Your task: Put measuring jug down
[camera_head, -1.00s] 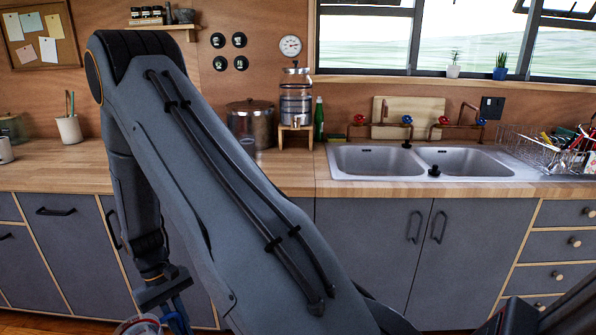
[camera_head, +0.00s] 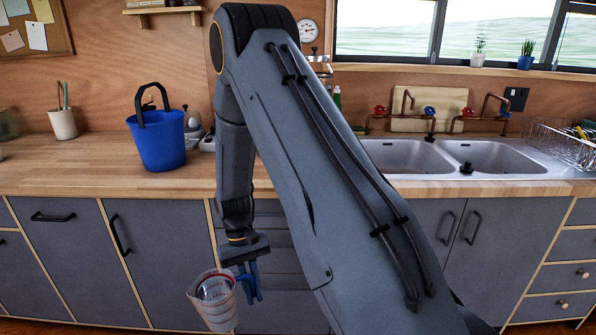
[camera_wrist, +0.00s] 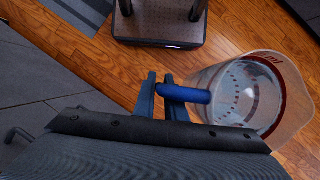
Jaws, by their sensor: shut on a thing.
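The measuring jug (camera_head: 216,302) is a clear cup with red markings and a blue handle. It hangs low in front of the cabinet doors, below the counter edge, in the head view. My gripper (camera_head: 249,283) points down and is shut on the jug's blue handle. In the wrist view, the jug (camera_wrist: 255,92) is at the right, its open mouth facing the camera, with the wood floor beneath it. My gripper's blue fingers (camera_wrist: 172,97) are closed around the handle there. The jug is apart from the counter.
The wooden counter (camera_head: 70,185) has clear room at its front left. A blue bucket (camera_head: 158,140) and a cream pot (camera_head: 63,123) stand towards the back. The double sink (camera_head: 410,157) is at the right, with a dish rack (camera_head: 562,146) beyond. My upper arm hides the middle.

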